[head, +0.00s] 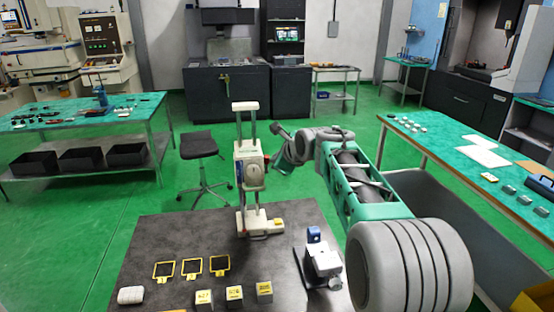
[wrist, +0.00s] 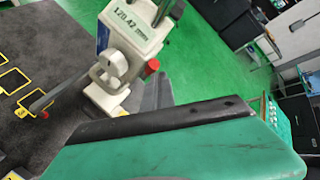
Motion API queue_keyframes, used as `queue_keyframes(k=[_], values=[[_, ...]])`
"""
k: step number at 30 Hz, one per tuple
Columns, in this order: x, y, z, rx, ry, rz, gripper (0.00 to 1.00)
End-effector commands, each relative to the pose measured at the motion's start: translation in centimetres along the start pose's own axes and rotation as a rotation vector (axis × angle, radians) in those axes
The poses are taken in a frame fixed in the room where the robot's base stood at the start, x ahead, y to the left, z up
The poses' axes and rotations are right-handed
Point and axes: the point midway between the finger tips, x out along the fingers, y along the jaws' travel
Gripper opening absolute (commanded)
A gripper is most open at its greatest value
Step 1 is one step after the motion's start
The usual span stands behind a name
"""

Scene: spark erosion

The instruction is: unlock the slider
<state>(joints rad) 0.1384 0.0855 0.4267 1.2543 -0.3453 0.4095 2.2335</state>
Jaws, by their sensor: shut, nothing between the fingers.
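The slider (head: 250,172) is a cream block on the two upright columns of a height gauge on the dark table. In the wrist view the slider (wrist: 128,38) shows a display that seems to read 120.42 mm. Below the display is a cream knob or lever (wrist: 112,64), with a red part (wrist: 152,66) beside it. A thin grey arm with a red tip reaches out from the slider at lower left. My gripper (head: 279,161) is shut and empty, just right of the slider and apparently apart from it. Its green and black body fills the lower wrist view.
The gauge's base (head: 262,226) stands on the table (head: 165,235). A stool (head: 198,146) stands behind.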

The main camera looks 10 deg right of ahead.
Motion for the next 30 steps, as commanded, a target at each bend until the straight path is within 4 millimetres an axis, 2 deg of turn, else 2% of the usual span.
queue_keyframes(k=[13, 17, 20, 23, 30], values=[[-1.0, -1.1, 1.2, -0.002, -0.004, 0.000, 0.00], [-1.1, -1.1, 0.7, -0.002, -0.003, -0.001, 0.00], [-1.7, -1.3, -0.5, -0.002, -0.003, -0.001, 0.00], [-2.7, -1.6, -2.1, -0.003, -0.005, 0.001, 0.00], [-7.9, -5.0, 0.4, -0.009, -0.009, 0.002, 0.00]])
